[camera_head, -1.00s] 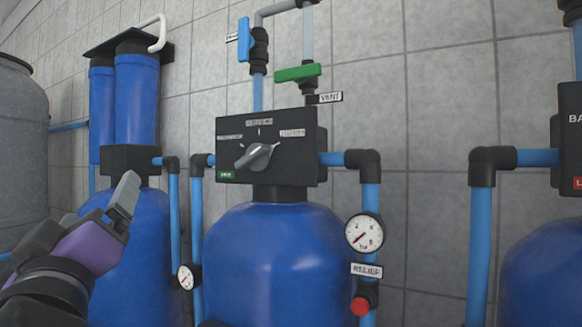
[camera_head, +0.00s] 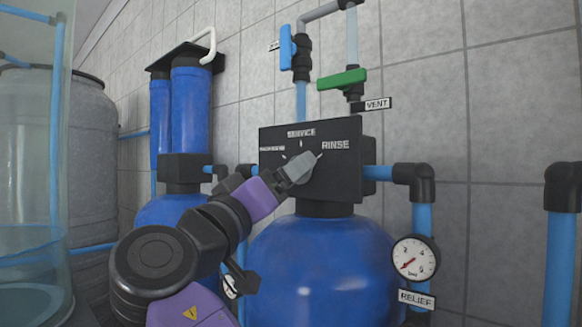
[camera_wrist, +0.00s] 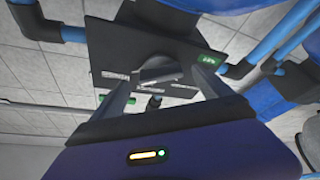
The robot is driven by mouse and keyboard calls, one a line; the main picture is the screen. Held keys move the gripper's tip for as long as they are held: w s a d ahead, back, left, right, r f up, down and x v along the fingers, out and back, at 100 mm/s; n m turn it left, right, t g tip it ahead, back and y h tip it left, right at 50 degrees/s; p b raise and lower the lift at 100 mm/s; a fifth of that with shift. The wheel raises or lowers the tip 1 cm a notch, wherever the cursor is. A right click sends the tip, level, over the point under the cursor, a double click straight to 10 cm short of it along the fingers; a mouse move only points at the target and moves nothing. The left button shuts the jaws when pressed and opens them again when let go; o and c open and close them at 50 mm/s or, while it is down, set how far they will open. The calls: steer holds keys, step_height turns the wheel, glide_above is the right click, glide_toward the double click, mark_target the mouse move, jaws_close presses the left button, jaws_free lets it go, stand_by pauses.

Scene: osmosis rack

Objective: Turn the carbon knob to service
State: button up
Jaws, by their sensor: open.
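The knob sits on a black valve head (camera_head: 345,185) on top of a blue tank (camera_head: 320,262). Labels on its face read SERVICE at the top and RINSE at the right; the left one is blurred. A pale mark shows toward RINSE. In the wrist view the grey knob (camera_wrist: 160,70) lies ahead, between my two open fingers, which stand apart on either side. I cannot tell whether either finger touches it. A green tag (camera_wrist: 208,60) is too small to read.
A green-handled valve (camera_head: 342,79) and a blue-handled valve (camera_head: 287,46) are above the head. Blue pipes, a gauge (camera_head: 415,257) and a RELIEF tag flank it at right. Blue filter housings (camera_head: 190,115) and a clear vessel (camera_head: 30,200) stand at left.

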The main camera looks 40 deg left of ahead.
steer(key=shift+p+x, duration=0.35)
steer(key=shift+x, duration=1.2)
steer(key=shift+c, duration=0.2)
steer(key=c, duration=1.3)
steer(key=shift+n, duration=0.3)
steer(key=shift+s+r+n+g+y+p, duration=0.1)
steer(key=shift+n+g+y+p, duration=0.5)
steer(key=shift+n+p, duration=1.25)
steer(key=shift+w+r+n+g+y+p, duration=0.1)
steer(key=shift+n+g+y+p, duration=0.6)
steer(key=shift+n, duration=1.8)
steer(key=shift+s+r+n+g+y+p, duration=0.15)
steer(key=shift+n+g+p, duration=0.65)
steer(key=shift+n+p, duration=1.3)
